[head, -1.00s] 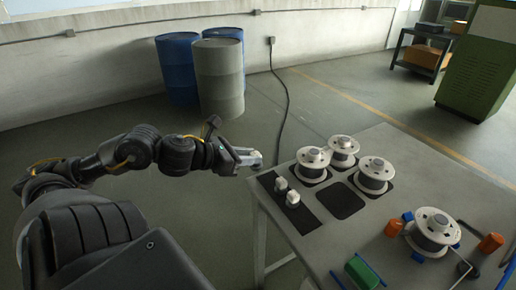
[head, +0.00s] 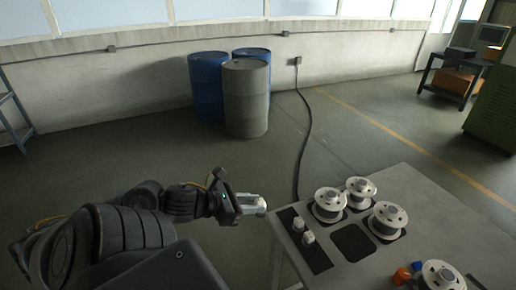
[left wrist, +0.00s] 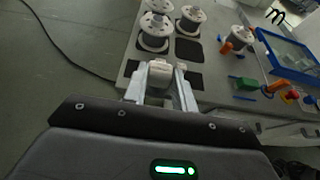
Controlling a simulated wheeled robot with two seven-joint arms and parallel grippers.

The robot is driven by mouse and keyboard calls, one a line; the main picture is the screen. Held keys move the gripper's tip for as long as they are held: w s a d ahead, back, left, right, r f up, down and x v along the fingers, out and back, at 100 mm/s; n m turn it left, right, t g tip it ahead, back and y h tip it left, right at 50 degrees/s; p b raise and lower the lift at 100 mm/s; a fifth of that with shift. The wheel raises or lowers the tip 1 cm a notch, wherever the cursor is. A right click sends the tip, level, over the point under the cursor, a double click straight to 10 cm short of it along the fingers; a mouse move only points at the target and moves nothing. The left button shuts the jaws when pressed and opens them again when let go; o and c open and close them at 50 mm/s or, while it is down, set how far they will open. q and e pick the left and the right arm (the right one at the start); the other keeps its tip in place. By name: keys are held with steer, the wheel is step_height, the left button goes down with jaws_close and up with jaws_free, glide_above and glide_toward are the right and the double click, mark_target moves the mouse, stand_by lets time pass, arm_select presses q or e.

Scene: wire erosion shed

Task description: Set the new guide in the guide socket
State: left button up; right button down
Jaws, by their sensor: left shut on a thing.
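My left gripper (head: 254,204) is out beyond the left edge of the grey table (head: 352,270). In the left wrist view its fingers (left wrist: 160,88) are shut on a small pale block, seemingly a guide (left wrist: 160,72). Two similar whitish guides (head: 298,223) (head: 308,238) stand upright on a black mat (head: 317,260), just right of the gripper and apart from it. I cannot make out the guide socket in either view. My right gripper is not in view.
Several wire spools (head: 329,203) stand on the table beside an empty black pad (head: 352,241). In the left wrist view a blue-rimmed tray (left wrist: 268,62), a green block (left wrist: 243,84) and orange parts lie farther right. Drums (head: 246,98) stand behind on open floor.

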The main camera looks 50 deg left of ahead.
arm_select(q)
steer(key=w+d+f+m+g+h+b, duration=0.2)
steer(key=w+d+m+h+b, duration=0.1)
steer(key=d, duration=0.5)
steer(key=w+d+f+m+g+h+b, duration=0.3)
steer(key=w+d, duration=0.3)
steer(key=d, duration=0.3)
steer(key=shift+d+f+m+h, duration=0.3)
steer(key=shift+m+h, duration=0.1)
steer(key=shift+m, duration=0.3)
